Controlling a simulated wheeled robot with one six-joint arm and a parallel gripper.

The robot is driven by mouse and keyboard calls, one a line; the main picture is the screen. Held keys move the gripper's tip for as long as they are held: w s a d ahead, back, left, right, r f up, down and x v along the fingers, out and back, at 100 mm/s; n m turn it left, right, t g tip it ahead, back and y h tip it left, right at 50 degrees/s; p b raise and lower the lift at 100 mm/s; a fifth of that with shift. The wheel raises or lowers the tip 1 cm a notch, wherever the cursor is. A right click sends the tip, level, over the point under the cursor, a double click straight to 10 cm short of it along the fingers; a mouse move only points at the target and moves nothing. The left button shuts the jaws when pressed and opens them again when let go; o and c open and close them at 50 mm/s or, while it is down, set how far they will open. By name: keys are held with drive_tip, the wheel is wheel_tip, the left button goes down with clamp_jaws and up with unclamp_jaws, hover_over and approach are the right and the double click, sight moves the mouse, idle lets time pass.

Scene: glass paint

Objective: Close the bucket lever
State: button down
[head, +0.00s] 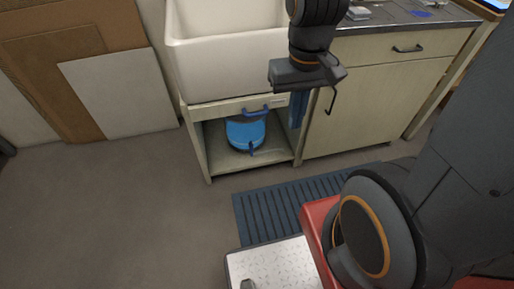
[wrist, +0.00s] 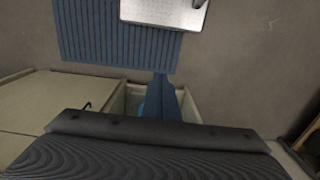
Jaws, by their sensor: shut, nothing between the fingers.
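The blue bucket (head: 240,136) stands on the floor of the open compartment under the white sink, in the head view. A small dark blue lever (head: 251,148) shows on its front, pointing downward; its exact position is too small to tell. Part of the bucket also shows as a light blue patch beside my fingers in the wrist view. My gripper (head: 296,126) has blue fingers, which are shut and empty and point down. It is in front of the cabinet, to the right of the bucket and apart from it. The shut fingers also show in the wrist view (wrist: 161,77).
The white sink (head: 225,65) is above. A cream cabinet door (head: 370,105) with a dark handle stands right. A blue slatted mat (head: 270,212) lies in front. Bare floor is left.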

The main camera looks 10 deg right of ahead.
drive_tip(key=w+d+f+t+b, duration=0.1)
drive_tip(key=w+d+f+b, duration=0.3)
drive_tip(key=w+f+b, duration=0.35)
drive_tip(key=w+d+f+t+b, duration=0.2)
drive_tip(key=w+d+f+b, duration=0.15)
drive_tip(key=w+f, duration=0.6)
drive_tip(key=w+d+f+t+b, duration=0.1)
drive_tip(key=w+d+f+b, duration=0.2)
drive_tip(key=w+f+b, duration=0.6)
drive_tip(key=w+f+y+b, duration=0.1)
drive_tip(key=f+b, duration=0.3)
drive_tip(key=f, duration=0.5)
drive_tip(key=w+a+f+t+y+b, duration=0.1)
drive_tip(key=w+f+y+b, duration=0.1)
drive_tip(key=f, duration=0.8)
drive_tip(key=w+a+f+y+b, duration=0.1)
drive_tip(key=w+f+b, duration=0.1)
drive_tip(key=f+b, duration=0.3)
wheel_tip(320, 180, down, 4)
drive_tip(key=shift+f+m+t+y+b, duration=0.25)
drive_tip(key=shift+m+t+y+b, duration=0.05)
drive_tip(key=shift+m+y+b, duration=0.1)
